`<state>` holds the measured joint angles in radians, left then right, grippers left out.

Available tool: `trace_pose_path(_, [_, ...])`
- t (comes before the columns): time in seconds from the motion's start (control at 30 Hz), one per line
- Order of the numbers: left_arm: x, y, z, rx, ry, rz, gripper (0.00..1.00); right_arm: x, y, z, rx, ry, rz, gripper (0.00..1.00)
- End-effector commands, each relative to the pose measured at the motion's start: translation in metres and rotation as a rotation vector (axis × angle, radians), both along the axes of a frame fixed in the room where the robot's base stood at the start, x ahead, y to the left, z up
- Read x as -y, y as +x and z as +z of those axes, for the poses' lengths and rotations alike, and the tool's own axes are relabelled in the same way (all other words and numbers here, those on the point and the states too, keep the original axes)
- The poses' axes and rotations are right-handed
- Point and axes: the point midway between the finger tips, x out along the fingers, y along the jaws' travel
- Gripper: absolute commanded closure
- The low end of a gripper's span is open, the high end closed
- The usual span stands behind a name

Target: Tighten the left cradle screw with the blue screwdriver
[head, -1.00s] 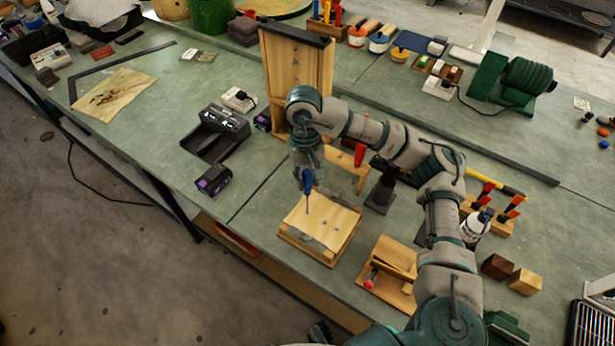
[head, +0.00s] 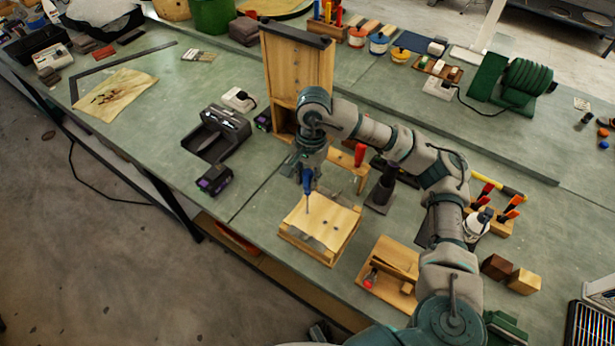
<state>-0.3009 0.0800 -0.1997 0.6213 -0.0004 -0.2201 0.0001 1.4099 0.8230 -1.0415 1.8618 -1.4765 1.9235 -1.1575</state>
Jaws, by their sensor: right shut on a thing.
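My right gripper (head: 307,168) is shut on the blue screwdriver (head: 308,185). The screwdriver points down, close to upright, with its shaft over the left part of a light wooden block (head: 328,219). The tip is at or just above the block's top; I cannot tell if it touches a screw. Small dark screws show on the block's top, one near the middle (head: 324,222). The left screw is not clearly visible, near or under the tip. My left gripper is not in view.
A tall wooden case (head: 283,75) stands behind my right gripper. A red-handled tool (head: 360,155) is close to the right. A black charger tray (head: 216,135) and a dark battery (head: 215,180) lie left. A wooden jig (head: 388,275) sits right of the block.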

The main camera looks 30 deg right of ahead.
Motion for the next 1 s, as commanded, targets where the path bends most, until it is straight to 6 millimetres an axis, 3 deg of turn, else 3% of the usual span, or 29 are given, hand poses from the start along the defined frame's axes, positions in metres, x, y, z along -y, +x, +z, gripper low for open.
trace_pose_path(0.67, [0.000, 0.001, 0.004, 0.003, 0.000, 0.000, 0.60, 0.000, -0.001, 0.008, 0.001, -0.001, 0.001, 1.00])
trace_pose_path(1.0, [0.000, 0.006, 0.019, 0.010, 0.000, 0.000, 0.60, 0.000, -0.001, 0.035, 0.002, 0.000, 0.002, 1.00])
